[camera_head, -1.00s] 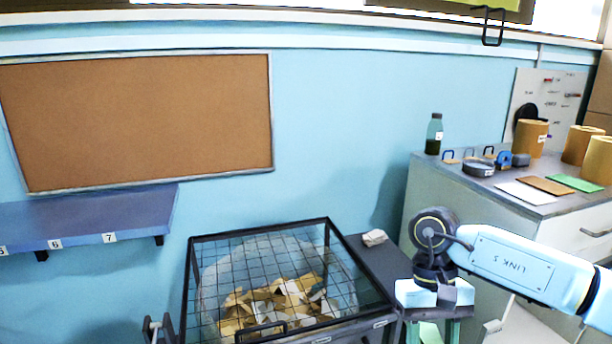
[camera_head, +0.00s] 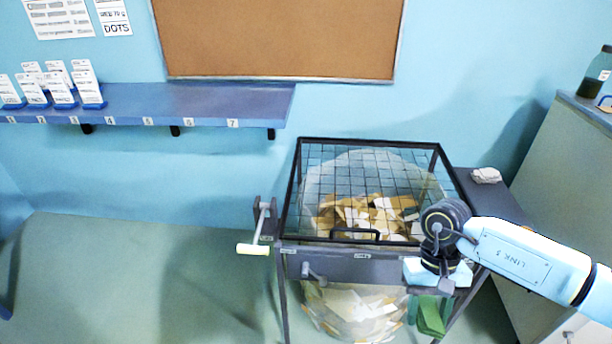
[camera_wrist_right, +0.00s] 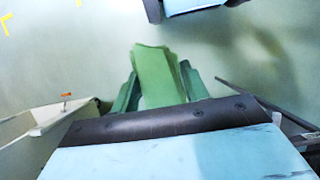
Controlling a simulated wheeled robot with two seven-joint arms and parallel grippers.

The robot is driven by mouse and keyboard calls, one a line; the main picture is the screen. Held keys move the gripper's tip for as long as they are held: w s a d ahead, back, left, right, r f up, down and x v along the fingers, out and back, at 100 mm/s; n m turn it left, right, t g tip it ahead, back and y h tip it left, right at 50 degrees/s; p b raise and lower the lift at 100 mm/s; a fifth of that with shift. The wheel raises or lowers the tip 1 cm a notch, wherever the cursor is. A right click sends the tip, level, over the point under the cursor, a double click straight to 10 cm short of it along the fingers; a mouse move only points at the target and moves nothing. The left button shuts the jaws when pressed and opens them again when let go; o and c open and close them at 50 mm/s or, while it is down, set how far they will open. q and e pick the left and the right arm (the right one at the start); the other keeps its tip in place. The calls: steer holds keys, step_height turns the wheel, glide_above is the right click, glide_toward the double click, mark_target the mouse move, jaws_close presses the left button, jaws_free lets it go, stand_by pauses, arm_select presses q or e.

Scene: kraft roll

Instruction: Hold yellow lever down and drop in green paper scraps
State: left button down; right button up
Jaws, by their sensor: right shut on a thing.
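The yellow lever (camera_head: 252,249) is a pale yellow grip on a grey crank at the left side of the bin frame. Nothing touches it. My right gripper (camera_head: 428,308) is shut on green paper scraps (camera_head: 431,318), a small stack hanging down in front of the bin's right side. The scraps also show between the fingers in the right wrist view (camera_wrist_right: 157,75). The bin (camera_head: 283,220) has a black wire-mesh lid (camera_head: 375,165), which looks closed, with brown and white scraps (camera_head: 365,215) beneath it. My left gripper is not in view.
A blue shelf (camera_head: 190,104) with numbered places and card stands (camera_head: 60,85) is on the wall at left. A grey cabinet (camera_head: 555,150) stands at right. A crumpled cloth (camera_head: 486,175) lies beside the bin. The floor at left (camera_head: 140,280) is clear.

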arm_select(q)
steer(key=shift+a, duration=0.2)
arm_select(e)
steer(key=shift+w+r, duration=0.15)
steer(key=shift+w, duration=0.05)
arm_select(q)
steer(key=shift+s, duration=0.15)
arm_select(e)
steer(key=w+d+r, duration=0.1)
steer(key=w+r, duration=0.1)
steer(key=w, duration=0.5)
steer(key=w+d+r, duration=0.2)
steer(key=w+r, duration=0.1)
steer(key=w, duration=0.3)
steer(key=shift+w+d, duration=0.2)
steer(key=shift+w, duration=0.15)
